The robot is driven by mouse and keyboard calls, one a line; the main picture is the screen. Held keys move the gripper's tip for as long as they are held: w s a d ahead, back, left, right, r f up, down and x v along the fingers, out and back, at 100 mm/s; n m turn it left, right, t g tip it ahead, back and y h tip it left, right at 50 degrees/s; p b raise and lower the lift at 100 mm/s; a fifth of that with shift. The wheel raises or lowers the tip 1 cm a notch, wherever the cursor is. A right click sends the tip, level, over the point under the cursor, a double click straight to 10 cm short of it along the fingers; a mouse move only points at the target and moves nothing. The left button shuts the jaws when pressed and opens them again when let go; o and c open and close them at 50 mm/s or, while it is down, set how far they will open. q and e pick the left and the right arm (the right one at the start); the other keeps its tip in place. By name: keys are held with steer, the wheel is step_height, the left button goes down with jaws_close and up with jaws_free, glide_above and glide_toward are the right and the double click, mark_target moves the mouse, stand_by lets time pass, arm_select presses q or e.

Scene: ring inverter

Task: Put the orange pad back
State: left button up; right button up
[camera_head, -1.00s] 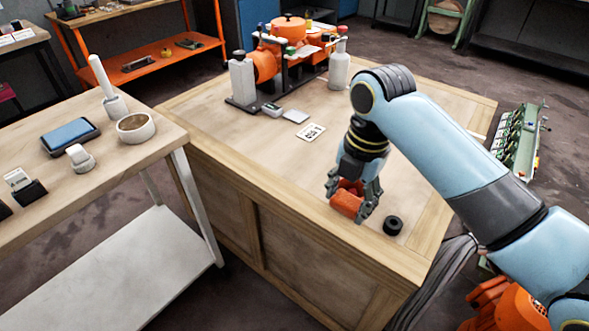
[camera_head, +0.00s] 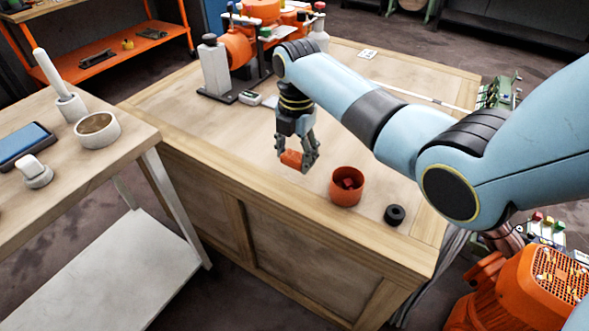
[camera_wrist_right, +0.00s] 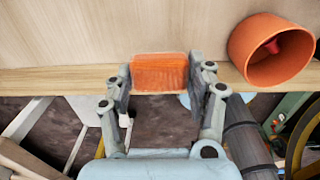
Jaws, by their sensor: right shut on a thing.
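My right gripper (camera_head: 298,157) is shut on the orange pad (camera_head: 291,159), a small orange block. The pad shows between the two fingers in the right wrist view (camera_wrist_right: 160,73). The gripper is over the wooden workbench (camera_head: 200,128), left of an orange cup (camera_head: 347,190). The cup stands upright and open, with something red inside; it also shows at the right of the wrist view (camera_wrist_right: 262,45). The pad and cup are apart. How high the pad is above the bench is hard to tell. My left gripper is not in view.
A black ring (camera_head: 394,215) lies right of the cup near the bench's front edge. An orange machine with bottles (camera_head: 215,68) stands at the back. A side table (camera_head: 135,146) at left holds a ring-shaped bowl (camera_head: 97,132) and a blue-topped box (camera_head: 20,146).

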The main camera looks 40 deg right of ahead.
mark_target(295, 176)
step_height(295, 176, down, 4)
steer(key=shift+r+b, duration=0.15)
steer(key=shift+b, duration=0.25)
steer(key=shift+f, duration=0.25)
steer(key=o, duration=1.1)
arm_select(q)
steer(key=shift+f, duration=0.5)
arm_select(e)
step_height(295, 176, up, 12)
steer(key=shift+d+r+p, duration=0.1)
steer(key=shift+r+p, duration=0.05)
steer(key=shift+p, duration=1.05)
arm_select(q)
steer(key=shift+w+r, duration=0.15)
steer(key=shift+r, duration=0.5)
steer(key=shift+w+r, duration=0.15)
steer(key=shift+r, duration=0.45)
